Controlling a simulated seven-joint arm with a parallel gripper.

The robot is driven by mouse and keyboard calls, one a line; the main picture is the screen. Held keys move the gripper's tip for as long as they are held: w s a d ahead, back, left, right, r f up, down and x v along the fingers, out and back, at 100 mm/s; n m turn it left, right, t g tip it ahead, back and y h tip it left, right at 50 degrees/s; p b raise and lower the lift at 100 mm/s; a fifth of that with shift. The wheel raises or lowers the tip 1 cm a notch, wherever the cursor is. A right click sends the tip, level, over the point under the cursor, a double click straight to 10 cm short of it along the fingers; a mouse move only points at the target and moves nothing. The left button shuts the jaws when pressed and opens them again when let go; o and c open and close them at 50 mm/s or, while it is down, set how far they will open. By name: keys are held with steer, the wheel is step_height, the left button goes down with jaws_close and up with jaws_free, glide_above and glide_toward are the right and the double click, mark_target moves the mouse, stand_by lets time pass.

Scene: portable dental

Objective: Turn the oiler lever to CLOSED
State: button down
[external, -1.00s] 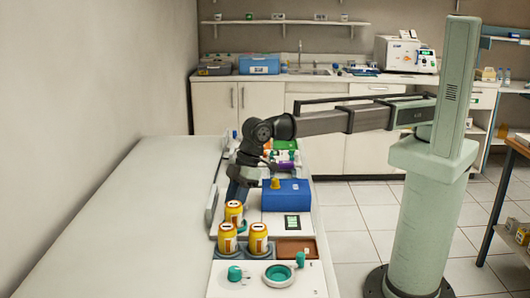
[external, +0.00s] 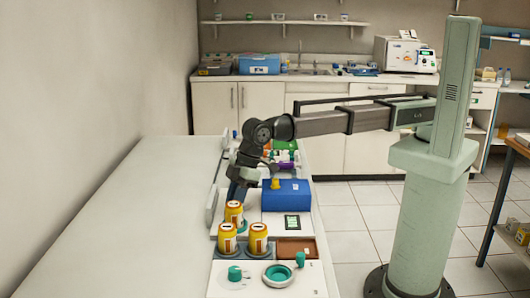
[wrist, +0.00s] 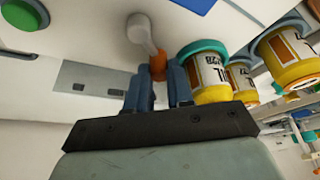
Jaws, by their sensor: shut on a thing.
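A pale grey lever (wrist: 141,31) with an orange end (wrist: 158,68) stands on the white panel in the wrist view. I take it for the oiler lever; no OPEN or CLOSED marking can be read. My gripper (wrist: 160,82) has its two blue fingers shut on the orange end, one on each side. In the external view my gripper (external: 236,191) is low over the left side of the panel, just behind the rear yellow can (external: 234,211). The lever is hidden there by my arm and the can.
Yellow cans in coloured rings stand close beside the lever, to the right in the wrist view (wrist: 207,75). A blue box (external: 287,194) sits right of my gripper. A green round button (wrist: 20,14) is at the upper left. The white bench top (external: 140,215) is clear.

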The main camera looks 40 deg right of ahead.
steer(key=m, duration=0.1)
steer(key=w+m+t, duration=0.1)
steer(key=m, duration=0.1)
steer(key=m+h, duration=0.1)
steer(key=m, duration=0.1)
steer(key=shift+w+t, duration=0.25)
steer(key=shift+t, duration=0.05)
steer(key=shift+w+d+m+t+h, duration=0.15)
steer(key=shift+w+m+t+h, duration=0.1)
steer(key=shift+m, duration=0.6)
steer(key=shift+w+d+m+t+h, duration=0.15)
steer(key=shift+w+m+t+h, duration=0.05)
steer(key=shift+m, duration=0.6)
steer(key=shift+w+d+m+t+h, duration=0.15)
steer(key=shift+w+m+t+h, duration=0.1)
steer(key=shift+m, duration=0.6)
steer(key=c, duration=1.3)
jaws_free()
steer(key=v, duration=1.4)
steer(key=shift+d+f, duration=0.1)
